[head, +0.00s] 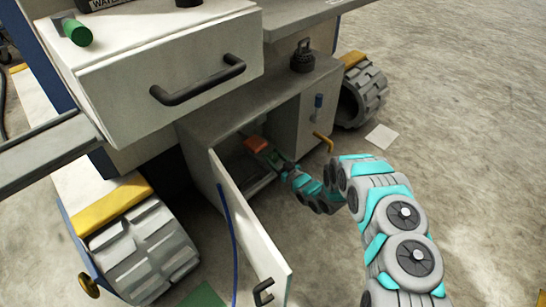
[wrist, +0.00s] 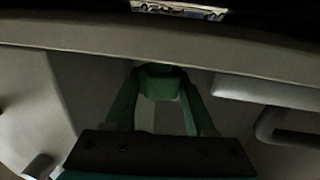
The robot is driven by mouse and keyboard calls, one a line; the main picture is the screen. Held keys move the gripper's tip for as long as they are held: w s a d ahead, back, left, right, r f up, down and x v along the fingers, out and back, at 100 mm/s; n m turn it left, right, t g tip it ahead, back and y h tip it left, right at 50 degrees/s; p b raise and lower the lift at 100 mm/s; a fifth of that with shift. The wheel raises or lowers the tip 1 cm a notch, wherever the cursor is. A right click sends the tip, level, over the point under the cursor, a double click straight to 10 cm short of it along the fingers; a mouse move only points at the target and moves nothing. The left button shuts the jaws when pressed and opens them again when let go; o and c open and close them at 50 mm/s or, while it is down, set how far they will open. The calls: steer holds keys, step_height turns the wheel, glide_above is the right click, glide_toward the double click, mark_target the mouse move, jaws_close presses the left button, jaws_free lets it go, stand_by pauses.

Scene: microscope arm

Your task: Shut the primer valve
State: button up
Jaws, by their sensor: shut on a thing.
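My gripper (head: 268,155) reaches into the open low cabinet under the drawer. In the wrist view its two dark green fingers (wrist: 160,90) close on a green block-like piece (wrist: 160,75). An orange-red piece (head: 256,144) shows at the fingertips in the head view. I cannot tell whether either piece is the primer valve. A blue-topped fitting (head: 318,101) and a yellow bent lever (head: 324,141) are on the cabinet front, right of my gripper.
The white cabinet door (head: 252,225) stands open left of my arm. A drawer with a black handle (head: 198,82) juts out above. A grey wheel (head: 362,95) is at the right and another (head: 145,255) at lower left. The floor at right is mostly clear.

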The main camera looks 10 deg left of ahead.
jaws_close()
steer(key=shift+a+r+m+t+h+p, duration=0.15)
steer(key=shift+m+t+h+p, duration=0.15)
steer(key=shift+p, duration=0.4)
steer(key=shift+s+m+t+h+p, duration=0.15)
steer(key=shift+m+t+h+p, duration=0.5)
steer(key=shift+p, duration=0.3)
steer(key=shift+m+t+h+p, duration=0.85)
steer(key=shift+h+p, duration=0.3)
steer(key=shift+p, duration=0.1)
steer(key=shift+m+t+h+p, duration=0.35)
steer(key=shift+m+t+h, duration=0.05)
steer(key=shift+h, duration=0.1)
steer(key=o, duration=1.2)
jaws_free()
